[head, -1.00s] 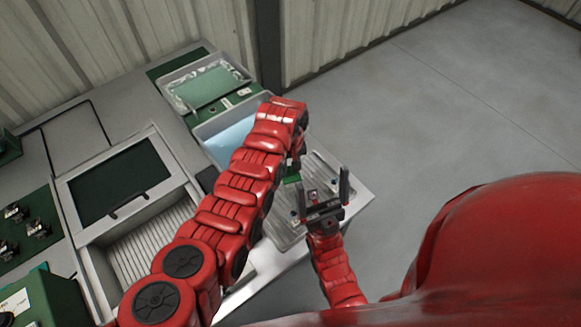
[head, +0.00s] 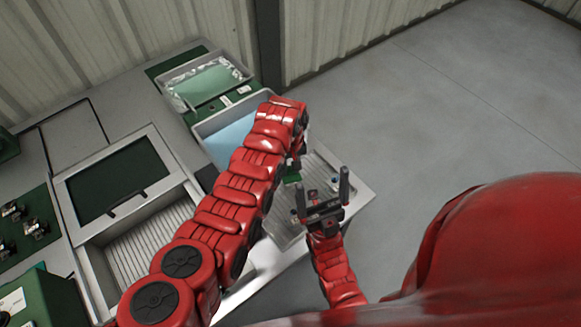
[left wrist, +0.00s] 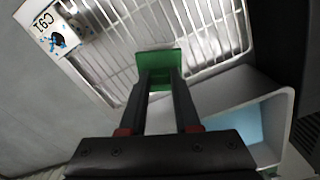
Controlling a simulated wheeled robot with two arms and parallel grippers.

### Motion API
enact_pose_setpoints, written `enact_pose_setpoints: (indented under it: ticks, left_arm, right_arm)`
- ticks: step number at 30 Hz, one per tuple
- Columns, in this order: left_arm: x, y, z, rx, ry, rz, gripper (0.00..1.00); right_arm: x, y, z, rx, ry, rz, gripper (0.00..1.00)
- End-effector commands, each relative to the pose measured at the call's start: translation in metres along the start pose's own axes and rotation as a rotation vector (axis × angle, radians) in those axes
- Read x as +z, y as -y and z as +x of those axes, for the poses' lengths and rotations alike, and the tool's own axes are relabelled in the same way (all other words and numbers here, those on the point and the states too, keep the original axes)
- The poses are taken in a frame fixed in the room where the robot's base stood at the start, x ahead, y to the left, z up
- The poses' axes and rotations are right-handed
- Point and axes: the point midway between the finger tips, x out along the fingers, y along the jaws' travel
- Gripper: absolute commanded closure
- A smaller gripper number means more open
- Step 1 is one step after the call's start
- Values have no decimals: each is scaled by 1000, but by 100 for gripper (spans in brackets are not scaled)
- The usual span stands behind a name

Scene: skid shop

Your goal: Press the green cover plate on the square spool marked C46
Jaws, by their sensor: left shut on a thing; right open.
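The green cover plate (left wrist: 158,62) is between the fingertips of my left gripper (left wrist: 160,78) in the left wrist view, above a pale ribbed tray. In the head view the plate (head: 292,178) shows as a small green patch beside the end of my left arm, which hides most of that gripper. My right gripper (head: 323,190) is open and empty, just right of the plate and over the ribbed tray. I cannot make out a square spool marked C46.
The ribbed tray (head: 348,181) sits at the bench's right end. A bin with a blue bottom (head: 207,128) and a bin with a green sheet (head: 165,87) stand behind. A framed dark green panel (head: 74,184) lies left. Open floor is to the right.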

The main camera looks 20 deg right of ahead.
Motion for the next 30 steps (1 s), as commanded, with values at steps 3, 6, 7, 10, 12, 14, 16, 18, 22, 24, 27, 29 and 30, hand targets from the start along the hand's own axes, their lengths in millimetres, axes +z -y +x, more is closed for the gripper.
enact_pose_setpoints:
  ticks: [3, 6, 7, 10, 12, 14, 16, 18, 22, 24, 27, 29, 30]
  left_arm:
    - [0, 0, 0, 0, 0, 0, 100]
    - [0, 0, 0, 0, 0, 0, 100]
    - [0, 0, 1, 0, 0, 0, 100]
    - [0, 0, 3, 0, 0, 0, 100]
    - [0, 0, 4, 0, 0, 0, 100]
    - [0, 0, 4, 0, 0, 0, 100]
    - [0, 0, 3, 0, 0, 0, 100]
    - [0, 0, 3, 0, 0, 0, 100]
    - [0, 0, 3, 0, 0, 0, 59]
    - [0, 0, 3, 0, 0, 0, 46]
    - [0, 0, 3, 0, 0, 0, 34]
    - [0, 0, 3, 0, 0, 0, 34]
    - [0, 0, 3, 0, 0, 0, 34]
  right_arm:
    - [0, 0, 0, 0, 0, 0, 8]
    - [0, 0, -1, 0, 0, 0, 8]
    - [0, 0, -1, 0, 0, 0, 8]
    - [1, 0, -4, 0, 0, 0, 8]
    - [1, 0, -5, 0, 0, 0, 8]
    - [1, 0, -6, 0, 0, 0, 8]
    - [1, 0, -5, 0, 0, 0, 8]
    - [1, 0, -5, 0, 0, 0, 8]
    - [1, 0, -5, 0, 0, 0, 8]
    - [1, 0, -5, 0, 0, 0, 8]
    - [1, 0, -5, 0, 0, 0, 8]
    - [1, 0, -5, 0, 0, 0, 8]
    - [1, 0, -5, 0, 0, 0, 8]
